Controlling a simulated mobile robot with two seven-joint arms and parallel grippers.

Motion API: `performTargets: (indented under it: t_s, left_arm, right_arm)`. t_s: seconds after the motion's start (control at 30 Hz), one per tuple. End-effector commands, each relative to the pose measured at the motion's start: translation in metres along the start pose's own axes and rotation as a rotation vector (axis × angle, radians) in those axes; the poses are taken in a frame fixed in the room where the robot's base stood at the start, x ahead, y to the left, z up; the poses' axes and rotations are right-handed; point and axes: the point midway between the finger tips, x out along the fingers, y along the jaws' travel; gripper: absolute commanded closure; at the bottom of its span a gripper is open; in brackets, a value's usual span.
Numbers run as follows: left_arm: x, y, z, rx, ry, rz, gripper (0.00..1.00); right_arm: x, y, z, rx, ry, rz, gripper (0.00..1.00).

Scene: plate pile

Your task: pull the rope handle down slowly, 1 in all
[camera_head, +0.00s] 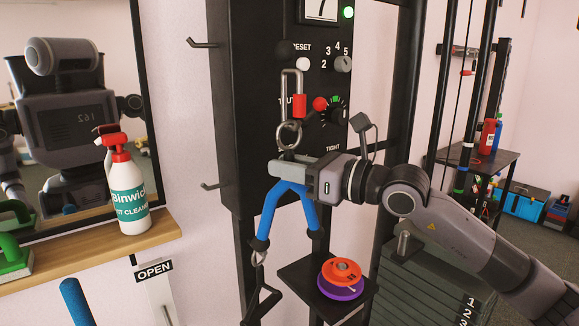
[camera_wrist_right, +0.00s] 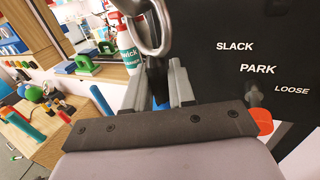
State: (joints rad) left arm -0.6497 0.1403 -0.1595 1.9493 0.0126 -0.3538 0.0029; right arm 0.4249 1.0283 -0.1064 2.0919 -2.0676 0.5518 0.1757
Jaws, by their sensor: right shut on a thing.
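The rope handle (camera_head: 268,213) hangs under a metal ring and carabiner (camera_head: 291,92) at the front of the black machine column. Its two blue sleeved legs spread downward with black ends. My right gripper (camera_head: 285,168) comes in from the right and is shut on the top of the handle, just below the ring. In the right wrist view, the ring (camera_wrist_right: 150,38) stands in front of the fingers, and a small blue part of the handle (camera_wrist_right: 160,104) shows between them. The exact grip is partly hidden by the fingers. My left gripper is not in view.
The panel has a red knob (camera_head: 320,104) and dials close above my right gripper. A small black shelf with orange and purple discs (camera_head: 341,271) is below.

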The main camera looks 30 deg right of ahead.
Motion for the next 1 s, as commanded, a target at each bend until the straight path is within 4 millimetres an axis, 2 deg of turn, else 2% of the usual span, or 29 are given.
performTargets:
  t_s: [0.3,0.67,0.9,1.0]
  left_arm:
    - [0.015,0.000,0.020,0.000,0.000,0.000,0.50]
    - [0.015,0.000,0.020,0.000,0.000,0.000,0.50]
    - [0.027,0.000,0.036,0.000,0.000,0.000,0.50]
    - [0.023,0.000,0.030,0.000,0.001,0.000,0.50]
  right_arm:
    - [0.001,0.001,-0.029,0.005,0.012,0.002,1.00]
    - [0.001,0.000,-0.029,0.004,0.014,0.001,1.00]
    - [0.001,0.001,-0.049,0.004,0.014,0.002,1.00]
    - [0.001,0.000,-0.042,0.003,0.014,0.001,1.00]
